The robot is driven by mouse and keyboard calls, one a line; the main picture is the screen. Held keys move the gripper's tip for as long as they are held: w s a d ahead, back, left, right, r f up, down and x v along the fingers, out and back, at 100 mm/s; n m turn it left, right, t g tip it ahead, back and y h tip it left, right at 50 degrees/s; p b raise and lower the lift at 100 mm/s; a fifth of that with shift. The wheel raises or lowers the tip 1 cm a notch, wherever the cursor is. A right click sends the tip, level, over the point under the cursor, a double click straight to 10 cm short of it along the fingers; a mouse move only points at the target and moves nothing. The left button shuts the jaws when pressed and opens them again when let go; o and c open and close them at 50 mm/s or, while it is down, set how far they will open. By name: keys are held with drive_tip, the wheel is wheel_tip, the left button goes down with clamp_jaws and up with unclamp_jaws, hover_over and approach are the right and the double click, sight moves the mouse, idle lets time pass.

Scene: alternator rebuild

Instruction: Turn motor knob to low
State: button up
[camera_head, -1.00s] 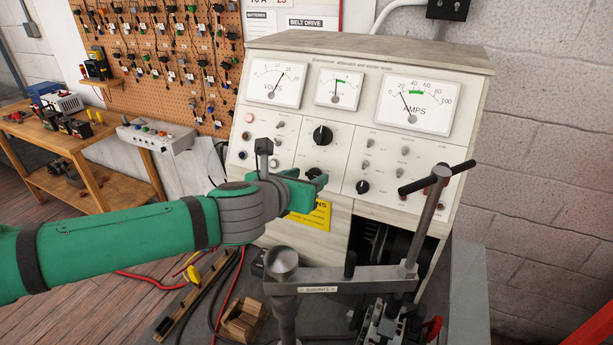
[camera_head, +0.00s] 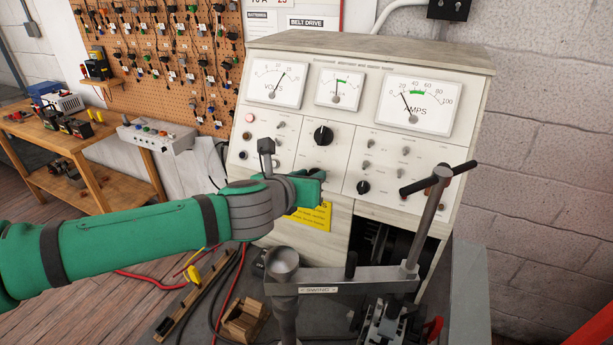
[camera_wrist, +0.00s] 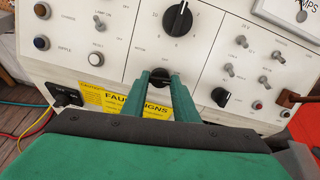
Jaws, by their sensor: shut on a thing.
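The test bench's white front panel (camera_head: 345,158) faces me. My gripper (camera_wrist: 161,80) is shut on a small black knob (camera_wrist: 160,76) low in the panel's middle section. The green fingers stand on its left and right sides. Another small black knob (camera_head: 363,187) is to the right, untouched.
Toggle switches (camera_wrist: 231,70) sit right of the fingers. A yellow warning label (camera_wrist: 115,101) is just below left. A grey metal arm with a black crossbar handle (camera_head: 438,179) stands in front of the panel's right side. Loose cables (camera_head: 232,295) lie lower left.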

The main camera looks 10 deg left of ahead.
drive_tip(key=n, duration=0.4)
drive_tip(key=shift+d+r+n+y, duration=0.1)
drive_tip(key=shift+d+n+y, duration=0.05)
drive_tip(key=shift+n+y, duration=0.2)
drive_tip(key=o, duration=1.1)
drive_tip(key=shift+c, duration=0.2)
drive_tip(key=shift+a, duration=0.2)
drive_tip(key=v, duration=1)
drive_tip(key=shift+s, duration=0.4)
drive_tip(key=shift+w+r, duration=0.1)
